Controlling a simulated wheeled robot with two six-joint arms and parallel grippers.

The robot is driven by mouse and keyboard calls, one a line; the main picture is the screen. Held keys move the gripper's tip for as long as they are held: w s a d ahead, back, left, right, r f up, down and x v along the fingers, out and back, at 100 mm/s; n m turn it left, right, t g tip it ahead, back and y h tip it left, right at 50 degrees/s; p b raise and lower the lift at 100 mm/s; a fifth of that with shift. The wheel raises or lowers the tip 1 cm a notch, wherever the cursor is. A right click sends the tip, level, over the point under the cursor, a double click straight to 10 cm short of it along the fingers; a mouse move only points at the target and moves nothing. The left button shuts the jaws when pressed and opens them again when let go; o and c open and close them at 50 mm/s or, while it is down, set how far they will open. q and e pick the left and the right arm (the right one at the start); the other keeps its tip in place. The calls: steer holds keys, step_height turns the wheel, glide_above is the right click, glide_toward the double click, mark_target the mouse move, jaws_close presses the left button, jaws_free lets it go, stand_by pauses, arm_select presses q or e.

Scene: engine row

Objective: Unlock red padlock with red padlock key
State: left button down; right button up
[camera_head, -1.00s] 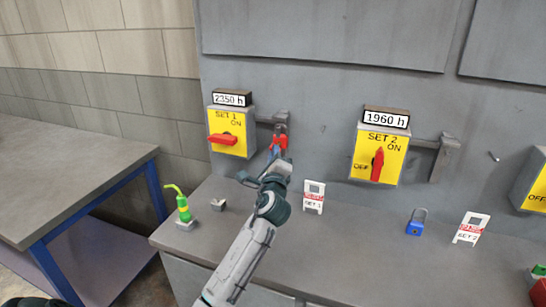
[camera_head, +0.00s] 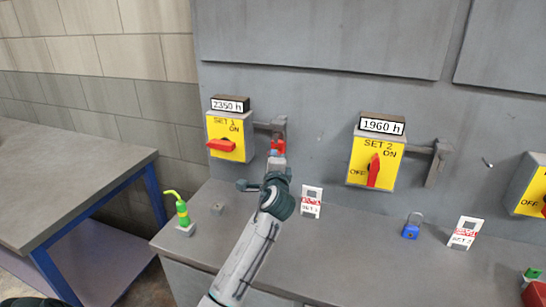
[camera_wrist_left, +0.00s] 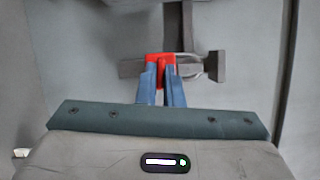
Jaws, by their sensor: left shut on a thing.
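The red padlock (camera_head: 278,145) hangs at the grey hasp beside the SET 1 switch box in the head view. In the left wrist view its red body (camera_wrist_left: 152,60) is behind my fingertips, and its grey shackle (camera_wrist_left: 190,57) loops at the hasp bar. My left gripper (camera_wrist_left: 161,75) is shut on a narrow red piece, the red padlock key (camera_wrist_left: 161,72), right in front of the padlock. The fingers hide most of the key, so I cannot tell how deep it sits. My left gripper in the head view (camera_head: 277,160) points at the padlock. My right gripper is not in view.
The SET 1 box (camera_head: 229,138) has its red handle level; the SET 2 box (camera_head: 375,162) has its handle upright. A side table (camera_head: 70,180) stands left.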

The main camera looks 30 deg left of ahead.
arm_select(q)
steer(key=shift+r+n+g+h+p, duration=0.25)
steer(key=shift+n+g+h+p, duration=0.2)
steer(key=shift+n+p, duration=0.8)
steer(key=shift+n+g+h+p, duration=0.35)
steer(key=shift+n+p, duration=0.1)
steer(key=shift+n, duration=0.8)
steer(key=shift+f+b, duration=0.5)
steer(key=shift+f, duration=0.5)
steer(key=s+p, duration=0.1)
steer(key=s, duration=0.1)
steer(key=s+d+p, duration=0.1)
steer(key=s, duration=0.2)
stand_by(0.4)
